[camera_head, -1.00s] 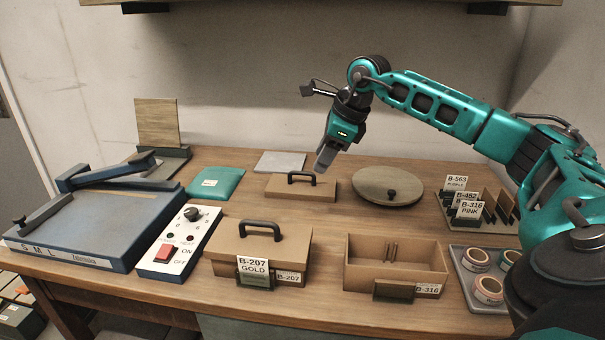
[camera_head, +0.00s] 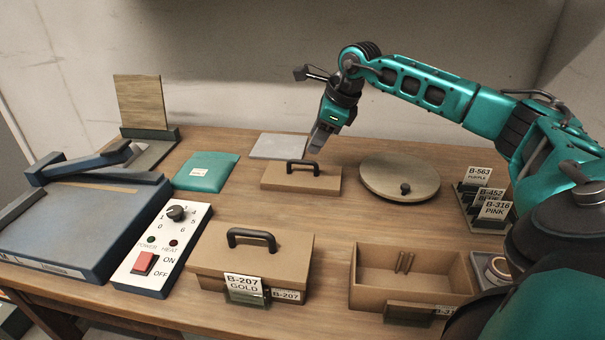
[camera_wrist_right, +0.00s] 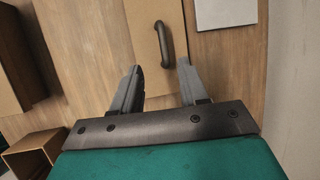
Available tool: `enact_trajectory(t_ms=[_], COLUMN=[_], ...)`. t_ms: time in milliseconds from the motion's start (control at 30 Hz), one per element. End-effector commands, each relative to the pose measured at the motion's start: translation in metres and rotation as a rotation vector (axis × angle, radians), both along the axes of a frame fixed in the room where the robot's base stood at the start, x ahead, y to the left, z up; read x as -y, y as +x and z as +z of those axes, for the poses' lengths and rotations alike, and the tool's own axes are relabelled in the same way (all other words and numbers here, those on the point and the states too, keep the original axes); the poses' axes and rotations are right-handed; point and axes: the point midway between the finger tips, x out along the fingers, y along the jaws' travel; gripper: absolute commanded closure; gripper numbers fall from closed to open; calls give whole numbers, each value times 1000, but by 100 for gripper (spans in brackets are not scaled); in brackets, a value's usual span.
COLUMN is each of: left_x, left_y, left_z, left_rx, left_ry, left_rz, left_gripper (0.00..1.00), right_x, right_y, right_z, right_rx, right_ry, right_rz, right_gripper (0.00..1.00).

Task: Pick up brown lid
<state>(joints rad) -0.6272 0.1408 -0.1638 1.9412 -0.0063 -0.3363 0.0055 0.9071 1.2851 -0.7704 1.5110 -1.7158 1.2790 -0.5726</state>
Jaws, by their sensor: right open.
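The brown lid (camera_head: 315,181) is a flat rectangular board with a black arched handle (camera_head: 302,167), lying on the table in the middle. My right gripper (camera_head: 313,148) is open and empty, pointing down just above the lid's handle in the head view. In the right wrist view, the lid (camera_wrist_right: 145,30) lies beyond the open fingers (camera_wrist_right: 159,68), and its handle (camera_wrist_right: 164,40) lies ahead of the gap between the fingertips, apart from them. My left gripper is not in view.
A closed brown box (camera_head: 250,252) labelled B-207 and an open brown box (camera_head: 366,290) stand in front. A round wooden disc (camera_head: 385,177) with a black knob lies to the right. A grey sheet (camera_head: 277,147) lies behind the lid. A teal packet (camera_head: 206,172) lies to the left.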

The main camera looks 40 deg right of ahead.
Motion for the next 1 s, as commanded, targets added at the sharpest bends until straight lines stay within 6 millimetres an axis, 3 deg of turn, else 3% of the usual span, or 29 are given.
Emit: enact_trajectory(t_ms=[600, 900, 1000], left_x=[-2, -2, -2], left_y=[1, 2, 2], left_z=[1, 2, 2], left_rx=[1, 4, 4], left_ry=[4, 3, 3], left_rz=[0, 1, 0], left_gripper=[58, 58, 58], right_x=[-3, -2, -2], right_y=[32, 33, 33], right_z=[-65, -69, -69], right_rx=[-1, 0, 0], right_ry=[1, -1, -1], right_rz=[-1, -1, -1], right_gripper=[57, 57, 66])
